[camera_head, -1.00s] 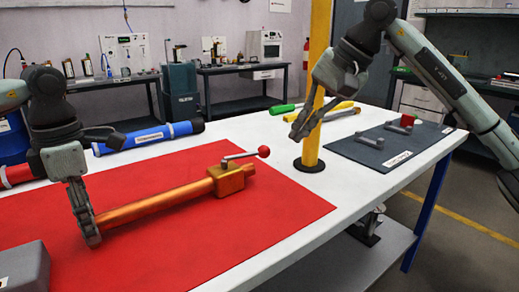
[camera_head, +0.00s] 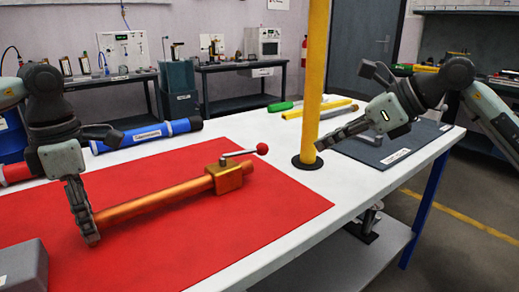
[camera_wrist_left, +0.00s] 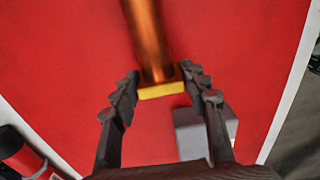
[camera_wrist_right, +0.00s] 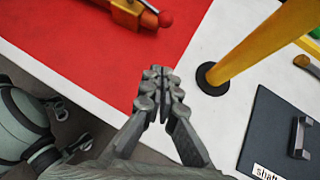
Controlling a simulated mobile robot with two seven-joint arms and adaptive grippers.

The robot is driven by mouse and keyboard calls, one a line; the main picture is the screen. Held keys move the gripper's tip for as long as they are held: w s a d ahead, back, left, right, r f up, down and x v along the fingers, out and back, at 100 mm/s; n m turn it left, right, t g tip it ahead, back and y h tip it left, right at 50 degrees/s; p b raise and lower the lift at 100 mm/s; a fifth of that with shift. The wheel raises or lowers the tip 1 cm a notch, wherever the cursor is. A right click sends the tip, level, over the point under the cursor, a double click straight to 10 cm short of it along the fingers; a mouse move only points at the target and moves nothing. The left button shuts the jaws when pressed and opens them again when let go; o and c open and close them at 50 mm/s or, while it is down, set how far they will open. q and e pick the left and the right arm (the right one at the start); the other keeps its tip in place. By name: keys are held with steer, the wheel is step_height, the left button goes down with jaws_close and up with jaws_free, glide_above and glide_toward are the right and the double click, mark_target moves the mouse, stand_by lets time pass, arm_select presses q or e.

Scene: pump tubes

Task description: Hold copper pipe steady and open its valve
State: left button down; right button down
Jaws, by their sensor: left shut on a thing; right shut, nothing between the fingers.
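The copper pipe (camera_head: 160,199) lies on the red mat, with a brass valve block (camera_head: 226,178) at its right end. The valve's metal lever (camera_head: 238,154) ends in a red ball (camera_head: 262,148) and points right. My left gripper (camera_head: 88,235) is shut on the pipe's left end; the left wrist view shows its fingers on either side of the pipe's yellow end collar (camera_wrist_left: 161,91). My right gripper (camera_head: 322,144) is shut and empty, right of the lever, its tips pointing left. The right wrist view shows the red ball (camera_wrist_right: 165,18) beyond its tips (camera_wrist_right: 160,78), apart from them.
A yellow post (camera_head: 314,75) stands beside my right gripper. A dark panel (camera_head: 375,151) lies on the table's right part. A grey block (camera_head: 22,266) is at the mat's front left, and a blue cylinder (camera_head: 155,133) lies behind. The mat around the lever is clear.

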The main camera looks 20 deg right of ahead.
steer(key=x, duration=0.8)
steer(key=shift+w+a+f, duration=0.1)
steer(key=shift+w+a, duration=0.15)
steer(key=shift+a, duration=0.1)
steer(key=shift+w+a+r, duration=0.15)
steer(key=shift+w+a, duration=0.2)
steer(key=shift+w, duration=0.15)
steer(key=shift+w+a+r, duration=0.2)
steer(key=shift+w+a, duration=0.1)
steer(key=shift+w, duration=0.15)
steer(key=shift+w+a+r, duration=0.1)
steer(key=shift+w+a, duration=0.2)
steer(key=shift+w, duration=0.15)
steer(key=shift+w+d, duration=0.15)
steer(key=shift+w, duration=0.6)
steer(key=shift+w+n+g+y, duration=0.35)
steer(key=shift+w+n, duration=0.25)
steer(key=shift+w, duration=0.5)
steer(key=shift+s, duration=0.2)
